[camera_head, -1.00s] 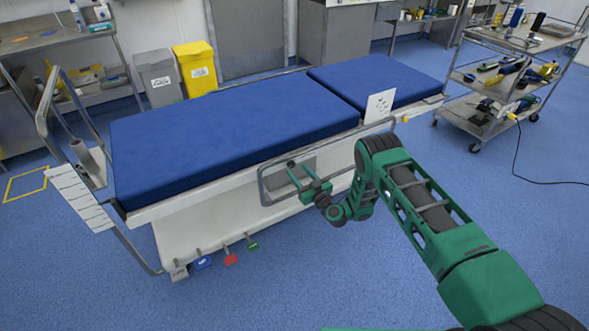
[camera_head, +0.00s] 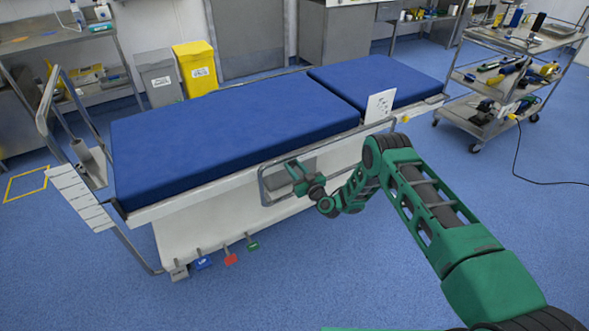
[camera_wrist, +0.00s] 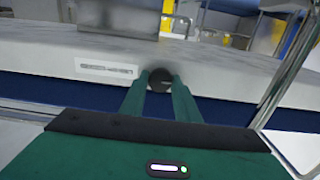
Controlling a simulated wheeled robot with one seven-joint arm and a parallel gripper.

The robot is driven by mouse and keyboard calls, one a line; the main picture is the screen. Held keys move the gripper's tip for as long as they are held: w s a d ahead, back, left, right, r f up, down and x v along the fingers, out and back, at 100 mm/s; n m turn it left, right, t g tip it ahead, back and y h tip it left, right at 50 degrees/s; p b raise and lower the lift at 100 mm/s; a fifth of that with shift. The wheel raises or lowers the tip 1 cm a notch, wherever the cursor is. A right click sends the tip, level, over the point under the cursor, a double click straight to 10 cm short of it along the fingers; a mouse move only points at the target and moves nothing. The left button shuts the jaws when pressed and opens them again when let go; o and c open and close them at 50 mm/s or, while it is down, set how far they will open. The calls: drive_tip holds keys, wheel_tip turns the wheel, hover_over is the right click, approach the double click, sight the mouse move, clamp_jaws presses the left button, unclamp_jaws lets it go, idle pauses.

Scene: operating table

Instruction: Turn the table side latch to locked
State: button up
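The operating table (camera_head: 190,217) stands in the middle, with blue pads on top and a pale side facing me. In the wrist view, a dark round knob (camera_wrist: 161,81), likely the latch, is on the table side beside a white label strip (camera_wrist: 107,68). The label's writing is too small to read. My gripper (camera_wrist: 161,78) points at the knob, with its two green fingers apart and their tips at the knob's left and right edges. I cannot tell whether they touch it. In the head view my gripper (camera_head: 304,178) is at the table side, and the knob is hardly visible there.
A metal side rail (camera_head: 264,186) loops around the area by my gripper; it also stands at the right in the wrist view (camera_wrist: 290,68). Coloured pedals (camera_head: 230,259) stick out low at the table's base. A tool trolley (camera_head: 500,88) stands at the right. The front floor is clear.

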drive_tip(key=shift+w+d+m, duration=0.1)
drive_tip(key=shift+d+m, duration=0.1)
drive_tip(key=shift+m, duration=0.1)
drive_tip(key=m, duration=0.4)
drive_tip(key=shift+w+d+m, duration=0.15)
drive_tip(key=shift+d+m, duration=0.05)
drive_tip(key=shift+m, duration=0.1)
drive_tip(key=m, duration=0.4)
drive_tip(key=shift+d+m, duration=0.15)
drive_tip(key=shift+m, duration=0.15)
drive_tip(key=m, duration=0.5)
drive_tip(key=shift+f, duration=0.2)
drive_tip(key=shift+f+m, duration=0.1)
drive_tip(key=shift+m, duration=1.5)
drive_tip(key=shift+f, duration=0.1)
